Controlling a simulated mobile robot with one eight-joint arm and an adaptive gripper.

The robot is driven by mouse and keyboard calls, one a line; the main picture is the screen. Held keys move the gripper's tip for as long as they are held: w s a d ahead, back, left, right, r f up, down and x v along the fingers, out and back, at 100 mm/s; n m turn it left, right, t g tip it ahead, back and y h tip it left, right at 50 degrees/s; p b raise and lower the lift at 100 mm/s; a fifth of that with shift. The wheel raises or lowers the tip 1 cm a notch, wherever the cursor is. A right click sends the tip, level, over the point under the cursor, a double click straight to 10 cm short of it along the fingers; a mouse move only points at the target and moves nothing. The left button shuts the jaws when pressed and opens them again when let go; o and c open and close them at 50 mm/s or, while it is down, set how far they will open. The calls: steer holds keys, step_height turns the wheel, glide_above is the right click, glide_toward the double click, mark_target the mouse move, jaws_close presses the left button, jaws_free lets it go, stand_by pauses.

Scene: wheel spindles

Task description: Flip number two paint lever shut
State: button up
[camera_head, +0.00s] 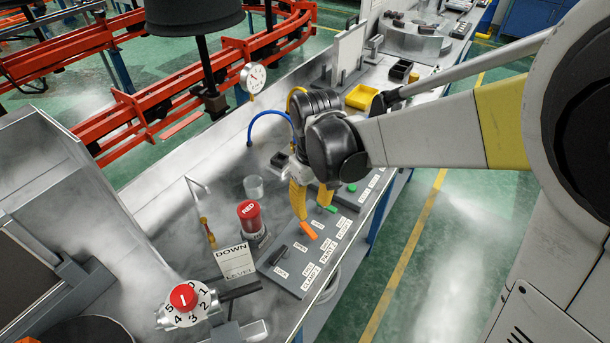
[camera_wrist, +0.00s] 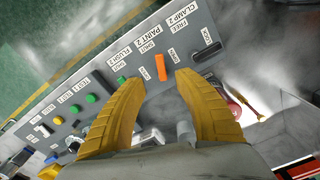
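The orange lever (camera_wrist: 160,67) stands beside the PAINT 2 label on the grey control panel (camera_wrist: 190,22). It also shows in the head view (camera_head: 308,230), just in front of my fingertips. My gripper (camera_wrist: 160,82) is open, with its two yellow fingers on either side of the lever's line. The lever appears just beyond the gap between the tips; I cannot tell whether either finger touches it. My gripper also shows over the panel in the head view (camera_head: 311,206). No object is visible between the fingers.
A black lever (camera_wrist: 206,53) by CLAMP 2 and a green lever (camera_wrist: 122,80) by FLUSH 2 flank the orange one closely. Green buttons (camera_wrist: 91,98) lie further along. A red canister (camera_head: 249,214) and a DOWN LEVEL sign (camera_head: 235,262) stand beside the panel.

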mark_target(312, 234)
step_height(312, 234, down, 11)
steer(key=b, duration=0.4)
steer(key=shift+s+r, duration=0.1)
steer(key=shift+r, duration=0.1)
steer(key=shift+c, duration=0.4)
jaws_close()
